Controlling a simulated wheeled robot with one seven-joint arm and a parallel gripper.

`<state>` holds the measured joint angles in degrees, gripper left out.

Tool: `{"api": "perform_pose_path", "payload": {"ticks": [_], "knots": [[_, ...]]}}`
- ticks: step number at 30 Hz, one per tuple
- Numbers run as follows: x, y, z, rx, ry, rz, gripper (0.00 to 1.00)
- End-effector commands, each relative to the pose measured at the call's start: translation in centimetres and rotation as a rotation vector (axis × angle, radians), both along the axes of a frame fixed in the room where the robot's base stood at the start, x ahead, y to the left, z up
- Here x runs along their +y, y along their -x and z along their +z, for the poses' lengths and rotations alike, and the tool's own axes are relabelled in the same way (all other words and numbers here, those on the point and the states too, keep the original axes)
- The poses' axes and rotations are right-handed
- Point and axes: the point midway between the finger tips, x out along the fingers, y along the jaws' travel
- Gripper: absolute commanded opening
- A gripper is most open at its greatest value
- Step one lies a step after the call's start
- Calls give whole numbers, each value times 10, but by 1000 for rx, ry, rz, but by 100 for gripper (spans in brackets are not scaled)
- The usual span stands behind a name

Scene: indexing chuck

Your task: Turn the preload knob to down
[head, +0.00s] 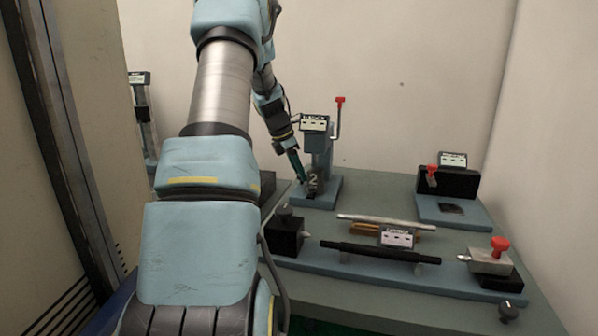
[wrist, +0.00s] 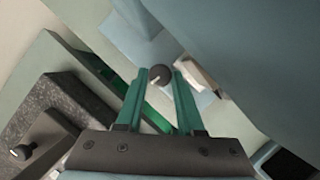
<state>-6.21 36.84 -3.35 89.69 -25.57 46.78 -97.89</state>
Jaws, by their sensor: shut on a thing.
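My gripper (head: 300,174) reaches down to the foot of a blue-grey upright fixture (head: 321,165) at the back of the bench. In the wrist view its two green fingers (wrist: 161,80) are closed around a small dark round knob (wrist: 160,74) with a white pointer line. The pointer slants to the lower left in that view. I take this as the preload knob, but no label for it is readable. In the head view the knob is mostly hidden by the fingers.
The fixture carries a sign (head: 315,123) and a red-tipped lever (head: 339,115). In front lie a black bar (head: 380,252) and a silver rod (head: 385,222). A red-knobbed clamp (head: 493,258) stands right, with another dark knob (head: 509,311) near the front edge. A second station (head: 452,190) stands back right.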

Motion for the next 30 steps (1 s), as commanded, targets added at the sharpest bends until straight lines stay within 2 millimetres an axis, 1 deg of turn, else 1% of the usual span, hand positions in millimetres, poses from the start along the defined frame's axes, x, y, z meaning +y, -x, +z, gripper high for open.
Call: {"api": "perform_pose_path", "payload": {"ticks": [5, 11, 30], "knots": [[0, -1, 2, 2, 1, -69, 0], [0, -2, 4, 3, 2, -217, 0], [0, -8, 3, 1, 1, -824, 0]]}}
